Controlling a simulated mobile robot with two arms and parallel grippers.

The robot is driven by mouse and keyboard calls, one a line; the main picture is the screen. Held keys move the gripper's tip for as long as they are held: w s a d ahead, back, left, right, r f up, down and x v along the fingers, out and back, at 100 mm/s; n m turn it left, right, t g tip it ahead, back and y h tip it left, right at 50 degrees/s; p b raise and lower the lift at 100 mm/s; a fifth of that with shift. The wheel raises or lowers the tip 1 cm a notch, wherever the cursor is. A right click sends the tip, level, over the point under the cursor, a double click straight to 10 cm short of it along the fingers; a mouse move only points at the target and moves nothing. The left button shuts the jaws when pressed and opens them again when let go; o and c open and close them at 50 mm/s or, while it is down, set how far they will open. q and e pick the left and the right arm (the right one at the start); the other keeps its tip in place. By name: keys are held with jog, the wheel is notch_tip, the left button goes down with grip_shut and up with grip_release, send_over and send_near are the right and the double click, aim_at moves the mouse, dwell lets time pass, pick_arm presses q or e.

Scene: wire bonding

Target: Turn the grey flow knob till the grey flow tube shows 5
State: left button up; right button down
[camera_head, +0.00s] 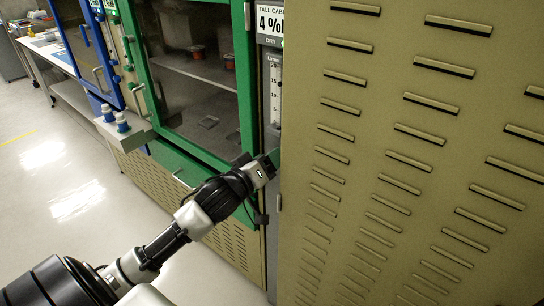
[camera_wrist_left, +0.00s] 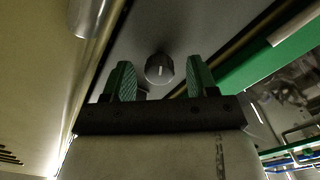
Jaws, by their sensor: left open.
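The grey flow tube (camera_head: 275,95) stands upright on the narrow grey panel between the green-framed cabinet and the tan cabinet. The grey flow knob (camera_wrist_left: 159,68) is round with a pale pointer line and sits on the grey panel in the left wrist view. My left gripper (camera_wrist_left: 158,80) is open, with its green fingers on either side of the knob and gaps between. In the head view the left gripper (camera_head: 270,163) is at the panel below the tube and hides the knob.
The tan louvred cabinet (camera_head: 430,190) stands close on the right of the panel. The green-framed glass door (camera_head: 195,70) is on the left, with small items inside. A ledge with blue-topped bottles (camera_head: 122,122) sticks out further left. The floor (camera_head: 60,190) is clear.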

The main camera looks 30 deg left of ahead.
pick_arm(q)
jog(key=shift+w+d, duration=0.1)
jog(key=shift+w, duration=0.45)
jog(key=c, duration=0.9)
jog(key=shift+c, duration=0.2)
